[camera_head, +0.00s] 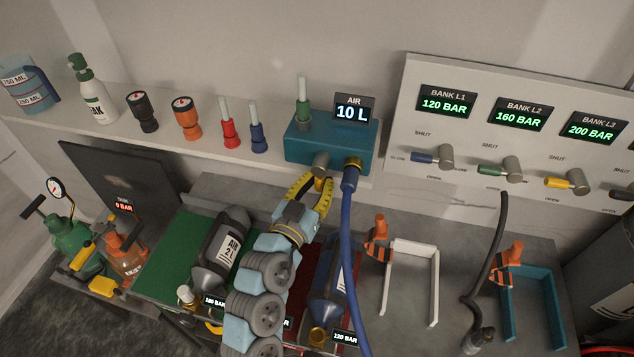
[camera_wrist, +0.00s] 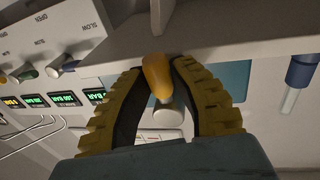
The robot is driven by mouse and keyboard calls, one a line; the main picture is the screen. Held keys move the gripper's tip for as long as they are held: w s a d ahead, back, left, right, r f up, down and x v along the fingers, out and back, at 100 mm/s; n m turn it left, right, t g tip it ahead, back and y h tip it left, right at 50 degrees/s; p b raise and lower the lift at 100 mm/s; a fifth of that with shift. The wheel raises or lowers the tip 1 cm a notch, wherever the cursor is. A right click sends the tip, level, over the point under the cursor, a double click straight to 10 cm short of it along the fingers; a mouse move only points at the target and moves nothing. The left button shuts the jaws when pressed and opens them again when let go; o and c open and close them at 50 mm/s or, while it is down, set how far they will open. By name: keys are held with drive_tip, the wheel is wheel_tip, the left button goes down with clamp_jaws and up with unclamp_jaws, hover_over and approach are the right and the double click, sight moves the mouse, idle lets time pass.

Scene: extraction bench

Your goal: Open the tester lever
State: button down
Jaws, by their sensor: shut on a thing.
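The tester is a teal box (camera_head: 318,140) on the shelf, with a display (camera_head: 353,107) reading AIR 10 L. Contact on both sides is hard to see.
A blue hose (camera_head: 348,215) hangs from the tester's brass fitting, close beside my gripper. Dark cylinders (camera_head: 222,238) lie below. The bank panel (camera_head: 520,130) is at right. Bottles and coloured tools, including a blue one (camera_head: 258,138), line the shelf at left.

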drive_tip(key=c, duration=1.1)
unclamp_jaws()
drive_tip(key=shift+v, duration=6)
